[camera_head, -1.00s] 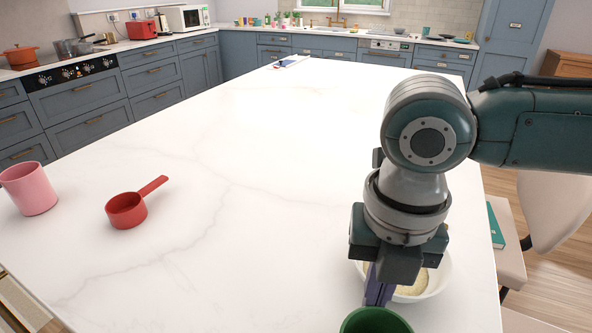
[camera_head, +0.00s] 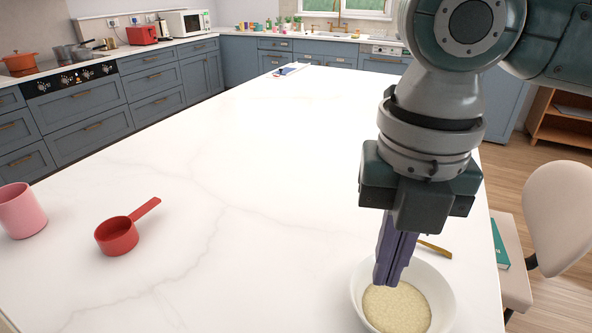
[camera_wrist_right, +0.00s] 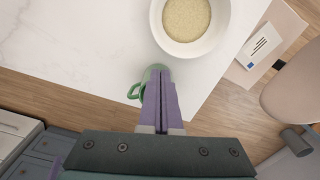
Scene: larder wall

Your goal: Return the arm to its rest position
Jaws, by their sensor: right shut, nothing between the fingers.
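My right gripper (camera_head: 392,280) points down in the head view, its purple fingers shut together with nothing between them. In that view the fingertips overlap the rim of a white bowl (camera_head: 447,290) holding pale grain (camera_head: 397,308). In the right wrist view the closed fingers (camera_wrist_right: 160,76) lie in front of a green cup (camera_wrist_right: 136,91), hiding much of it. The green cup stands near the counter edge, close to the bowl (camera_wrist_right: 188,50). My left gripper is not in view.
A red scoop (camera_head: 117,236) and a pink cup (camera_head: 21,211) stand on the left of the white counter (camera_head: 230,180). A gold-coloured item (camera_head: 434,248) lies behind the bowl. A chair with a green book (camera_head: 500,246) is at right. The middle counter is clear.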

